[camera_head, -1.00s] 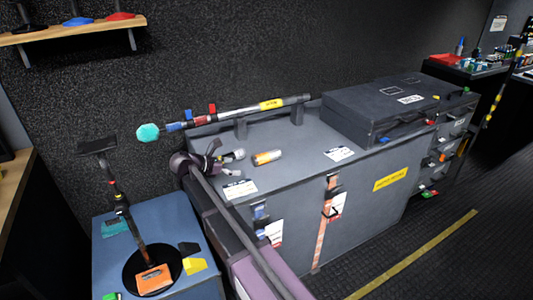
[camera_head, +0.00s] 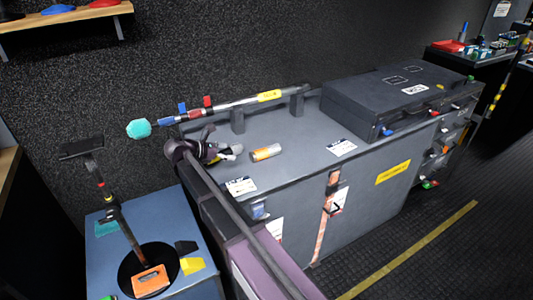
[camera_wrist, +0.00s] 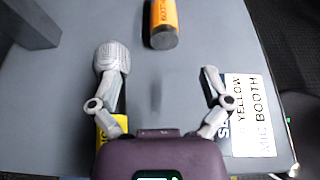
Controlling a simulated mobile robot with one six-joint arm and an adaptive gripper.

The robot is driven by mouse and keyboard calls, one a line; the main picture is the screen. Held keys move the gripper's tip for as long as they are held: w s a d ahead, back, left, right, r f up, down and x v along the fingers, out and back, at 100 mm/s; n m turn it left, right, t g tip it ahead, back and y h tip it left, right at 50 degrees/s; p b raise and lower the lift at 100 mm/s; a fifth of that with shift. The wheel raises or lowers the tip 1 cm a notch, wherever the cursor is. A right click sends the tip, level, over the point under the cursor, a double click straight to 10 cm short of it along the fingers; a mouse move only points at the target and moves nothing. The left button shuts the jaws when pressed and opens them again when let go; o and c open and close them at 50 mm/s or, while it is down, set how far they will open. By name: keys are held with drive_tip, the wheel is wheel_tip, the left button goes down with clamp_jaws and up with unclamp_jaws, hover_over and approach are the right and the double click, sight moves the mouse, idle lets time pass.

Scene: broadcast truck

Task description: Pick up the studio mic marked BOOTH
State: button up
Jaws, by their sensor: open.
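My gripper (camera_wrist: 160,76) is open above the grey case top, with nothing held between its fingers. In the wrist view, a studio mic (camera_wrist: 113,57) with a silver mesh head and a yellow band lies by the left finger, which partly covers it; contact is unclear. An orange cylinder with a dark end (camera_wrist: 164,22) lies ahead, between the fingers' lines; its lettering looks like BOOTH. A white card (camera_wrist: 252,115) by the right finger reads YELLOW MIC BOOTH. In the head view, my gripper (camera_head: 228,152) is just left of the orange cylinder (camera_head: 266,152).
A boom pole (camera_head: 235,105) with a teal end rests on uprights (camera_head: 238,121) behind my gripper. A black case (camera_head: 385,95) stands on the right of the grey case (camera_head: 300,145). A blue case (camera_head: 105,265) with a stand is at lower left. The front middle of the top is clear.

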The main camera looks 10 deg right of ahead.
drive_tip(key=b, duration=0.3)
approach(261, 153)
drive_tip(key=w+d+f, duration=0.2)
drive_tip(key=d, duration=0.1)
drive_tip(key=shift+w+d+f, duration=0.1)
drive_tip(key=shift+w+f, duration=0.2)
drive_tip(key=shift+w, duration=0.05)
drive_tip(key=shift+w+d+f, duration=0.1)
drive_tip(key=shift+w+d, duration=0.1)
drive_tip(key=shift+d, duration=0.35)
drive_tip(key=shift+s+b+x, duration=0.1)
drive_tip(key=shift+b+x, duration=0.4)
drive_tip(key=shift+x, duration=0.8)
drive_tip(key=shift+s+b+x, duration=0.15)
drive_tip(key=shift+b+x, duration=0.3)
drive_tip(key=shift+x, duration=0.9)
drive_tip(key=shift+d, duration=0.15)
clamp_jaws()
